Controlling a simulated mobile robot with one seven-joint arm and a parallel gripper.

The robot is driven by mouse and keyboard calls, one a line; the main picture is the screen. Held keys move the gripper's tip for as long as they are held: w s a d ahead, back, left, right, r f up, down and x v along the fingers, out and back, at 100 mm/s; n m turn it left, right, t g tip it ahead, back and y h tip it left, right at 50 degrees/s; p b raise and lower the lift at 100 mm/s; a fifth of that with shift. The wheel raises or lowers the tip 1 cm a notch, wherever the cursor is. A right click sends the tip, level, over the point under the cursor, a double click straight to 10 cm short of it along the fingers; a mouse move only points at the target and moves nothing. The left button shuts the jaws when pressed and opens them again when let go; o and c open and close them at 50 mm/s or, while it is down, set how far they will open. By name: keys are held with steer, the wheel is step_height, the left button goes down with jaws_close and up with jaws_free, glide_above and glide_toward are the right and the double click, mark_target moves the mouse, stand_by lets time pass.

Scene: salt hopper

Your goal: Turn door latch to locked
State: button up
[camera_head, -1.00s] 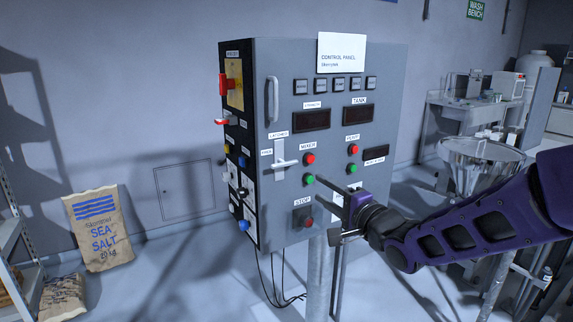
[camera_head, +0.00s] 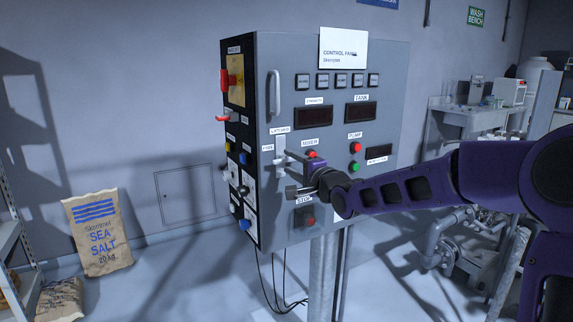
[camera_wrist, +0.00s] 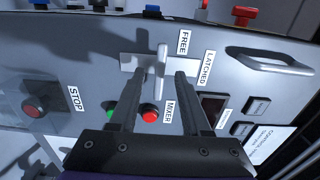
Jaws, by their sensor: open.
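The door latch is a pale lever handle (camera_wrist: 162,62) on a light upright plate (camera_head: 280,145) on the control panel's grey front door (camera_head: 335,85). The lever lies across the plate, level in the head view, its end near the FREE label (camera_wrist: 183,42). The LATCHED label (camera_wrist: 208,68) is at the plate's upper end. My gripper (camera_head: 284,172) is open in front of the latch, partly hiding it in the head view. In the wrist view, my gripper's fingertips (camera_wrist: 161,74) flank the lever; I cannot tell whether they touch it.
A red mixer button (camera_wrist: 150,113) and a green button (camera_wrist: 112,110) sit close to my fingers. The stop button (camera_head: 310,221) is below my gripper. A door handle (camera_head: 274,93) is above the latch. Switches, one red (camera_head: 228,118), project from the panel's left side.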

steer(key=shift+x, duration=1.35)
jaws_close()
